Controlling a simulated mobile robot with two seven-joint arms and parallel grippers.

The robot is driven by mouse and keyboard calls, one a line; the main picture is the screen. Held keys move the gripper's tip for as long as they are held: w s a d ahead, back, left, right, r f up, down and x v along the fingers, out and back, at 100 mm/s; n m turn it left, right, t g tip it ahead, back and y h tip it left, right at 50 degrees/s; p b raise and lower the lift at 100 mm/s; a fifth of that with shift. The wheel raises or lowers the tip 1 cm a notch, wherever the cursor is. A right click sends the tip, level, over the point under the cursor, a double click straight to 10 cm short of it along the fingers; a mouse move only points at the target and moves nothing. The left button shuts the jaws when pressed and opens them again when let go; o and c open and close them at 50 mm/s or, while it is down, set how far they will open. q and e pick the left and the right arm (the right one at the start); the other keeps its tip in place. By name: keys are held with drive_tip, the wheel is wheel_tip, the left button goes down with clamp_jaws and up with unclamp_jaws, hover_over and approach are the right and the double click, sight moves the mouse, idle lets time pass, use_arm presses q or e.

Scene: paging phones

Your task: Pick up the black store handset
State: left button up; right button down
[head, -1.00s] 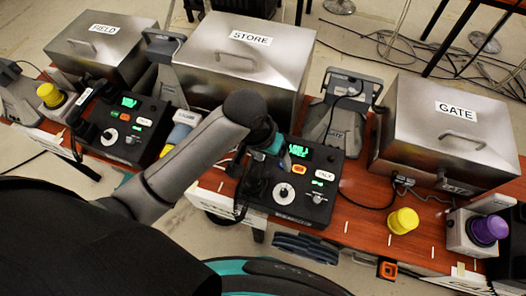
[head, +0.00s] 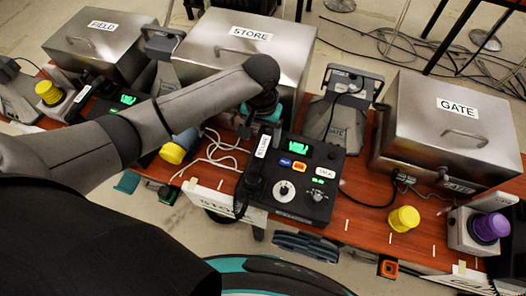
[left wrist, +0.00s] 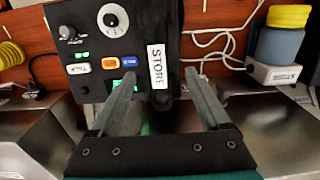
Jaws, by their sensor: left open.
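The black store handset (head: 255,172) lies along the left side of the black store phone base (head: 290,205), with its white STORE label (head: 262,146) facing up. In the left wrist view the handset (left wrist: 158,40) runs down between the fingers, its label (left wrist: 157,67) near the fingertips. My left gripper (head: 264,120) is open and empty, just beyond the handset's far end in the head view. In the left wrist view its fingertips (left wrist: 162,80) lie on either side of the handset in the picture; contact cannot be told. My right gripper is not in view.
The steel STORE box (head: 245,50) stands behind the gripper. A grey stand (head: 335,110) and the GATE box (head: 450,125) are to the right. A blue-and-yellow cylinder (head: 178,147) and white cables (head: 222,150) lie left of the handset. A yellow knob (head: 403,219) sits at the right front.

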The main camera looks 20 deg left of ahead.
sight(263, 146)
use_arm(q)
drive_tip(key=shift+w+d+f+b, duration=0.1)
drive_tip(key=shift+f+b, duration=0.3)
drive_tip(key=shift+f, duration=1.4)
drive_tip(key=shift+d+f+b, duration=0.1)
drive_tip(key=shift+f+b, duration=0.25)
drive_tip(key=shift+f, duration=1.45)
drive_tip(key=shift+a, duration=0.1)
clamp_jaws()
drive_tip(key=shift+r, duration=0.1)
